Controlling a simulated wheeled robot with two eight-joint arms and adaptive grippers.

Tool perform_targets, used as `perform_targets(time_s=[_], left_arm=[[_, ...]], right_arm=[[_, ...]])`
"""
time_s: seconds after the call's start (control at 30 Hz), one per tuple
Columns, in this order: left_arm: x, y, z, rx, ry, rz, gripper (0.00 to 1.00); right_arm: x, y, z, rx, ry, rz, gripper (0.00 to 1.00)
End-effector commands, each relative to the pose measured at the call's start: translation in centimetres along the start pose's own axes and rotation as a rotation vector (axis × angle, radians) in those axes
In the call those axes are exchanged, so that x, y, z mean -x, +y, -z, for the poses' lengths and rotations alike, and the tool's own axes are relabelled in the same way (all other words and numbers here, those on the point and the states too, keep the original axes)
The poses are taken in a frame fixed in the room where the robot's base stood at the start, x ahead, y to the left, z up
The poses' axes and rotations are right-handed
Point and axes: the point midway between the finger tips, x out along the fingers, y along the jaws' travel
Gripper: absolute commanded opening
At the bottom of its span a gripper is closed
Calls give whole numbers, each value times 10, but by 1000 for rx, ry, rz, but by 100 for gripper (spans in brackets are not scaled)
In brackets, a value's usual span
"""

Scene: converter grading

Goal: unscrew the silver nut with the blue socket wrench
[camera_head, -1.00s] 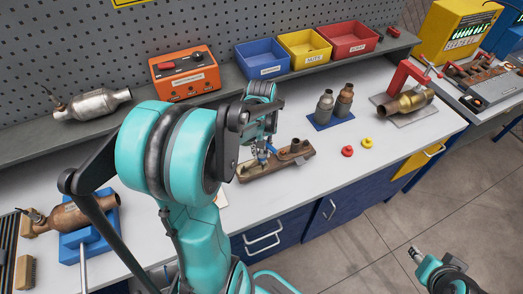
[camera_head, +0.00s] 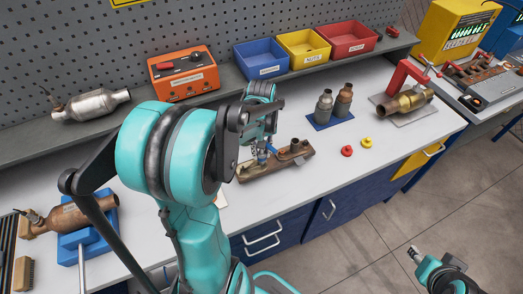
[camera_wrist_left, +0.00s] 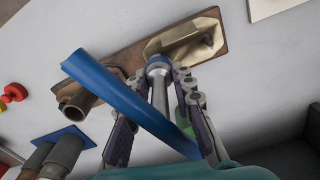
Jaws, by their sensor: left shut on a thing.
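My left gripper (camera_head: 262,152) is over the rusty brown part (camera_head: 262,172) on the bench. It is shut on the blue socket wrench (camera_wrist_left: 120,92), whose silver shaft (camera_wrist_left: 160,97) stands between the fingers in the left wrist view. The wrench's long blue bar crosses in front of the fingers. Its socket end (camera_wrist_left: 158,68) is at the tan flange of the brown part (camera_wrist_left: 127,62). The silver nut does not show; the socket and gripper cover that spot. My right gripper (camera_head: 413,252) hangs over the floor, far from the bench; its jaw opening is unclear.
Blue (camera_head: 262,58), yellow (camera_head: 304,47) and red (camera_head: 347,39) bins stand on the back shelf beside an orange box (camera_head: 184,74). Two small converters (camera_head: 325,105) stand on a blue mat. Red (camera_head: 347,151) and yellow (camera_head: 367,142) knobs lie right of the brown part.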

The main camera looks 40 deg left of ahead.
Motion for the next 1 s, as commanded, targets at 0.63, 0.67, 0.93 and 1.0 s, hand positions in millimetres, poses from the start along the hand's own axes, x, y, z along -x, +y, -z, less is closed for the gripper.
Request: perform_targets(time_s=[0.63,0.67,0.93,1.0], left_arm=[[-14,0,0,0,0,0,0],[-14,0,0,0,0,0,0],[-19,0,0,0,0,0,0],[-19,0,0,0,0,0,0]], right_arm=[[-9,0,-7,0,0,0,40],[-10,0,-7,0,0,0,40],[-12,0,-9,0,0,0,40],[-12,0,-9,0,0,0,40]])
